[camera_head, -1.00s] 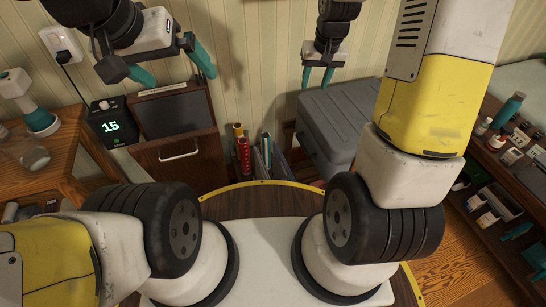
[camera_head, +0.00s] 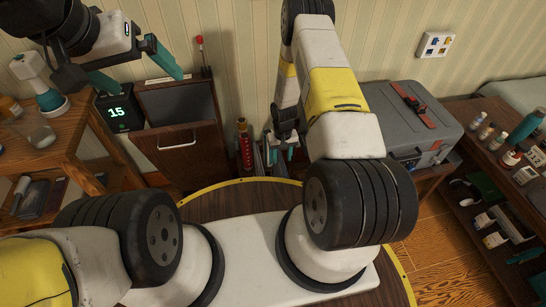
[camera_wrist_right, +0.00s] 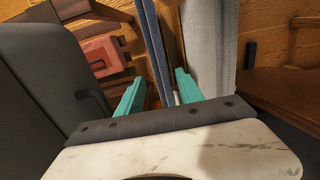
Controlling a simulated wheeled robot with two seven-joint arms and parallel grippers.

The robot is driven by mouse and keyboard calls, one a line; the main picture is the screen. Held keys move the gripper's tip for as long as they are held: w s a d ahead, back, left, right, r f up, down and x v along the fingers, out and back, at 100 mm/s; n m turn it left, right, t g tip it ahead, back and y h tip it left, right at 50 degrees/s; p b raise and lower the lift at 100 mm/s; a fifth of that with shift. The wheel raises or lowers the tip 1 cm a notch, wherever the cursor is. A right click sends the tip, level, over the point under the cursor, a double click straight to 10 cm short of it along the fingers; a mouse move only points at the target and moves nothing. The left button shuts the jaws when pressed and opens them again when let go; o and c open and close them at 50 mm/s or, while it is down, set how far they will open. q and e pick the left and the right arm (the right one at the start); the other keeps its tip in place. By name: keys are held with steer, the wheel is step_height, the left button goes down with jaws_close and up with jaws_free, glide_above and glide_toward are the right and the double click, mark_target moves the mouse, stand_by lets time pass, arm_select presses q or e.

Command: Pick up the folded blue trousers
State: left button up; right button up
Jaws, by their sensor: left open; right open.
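A narrow blue strip (camera_wrist_right: 157,45), which looks like the edge of the folded blue trousers, stands between the fingertips in the right wrist view, beside a pale grey panel (camera_wrist_right: 205,45). I cannot tell whether a finger touches it. My right gripper (camera_head: 280,148) is open and low in the gap between the wooden cabinet and the grey case; its teal fingers also show in the right wrist view (camera_wrist_right: 160,98). In the head view my right arm and gripper mostly hide the trousers. My left gripper (camera_head: 140,75) is open and empty above the open-topped cabinet at the left.
The wooden cabinet (camera_head: 175,160) bounds the gap on the left. A grey case (camera_head: 395,110) with a red strap stands right of it. A red cylinder (camera_head: 244,145) stands near the gap. A wooden table (camera_head: 30,150) is at left; a shelf (camera_head: 465,125) with bottles is at right.

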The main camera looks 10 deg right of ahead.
step_height(320, 180, down, 6)
steer(key=shift+a+f, duration=0.1)
steer(key=shift+a, duration=0.05)
jaws_close()
stand_by(1.5)
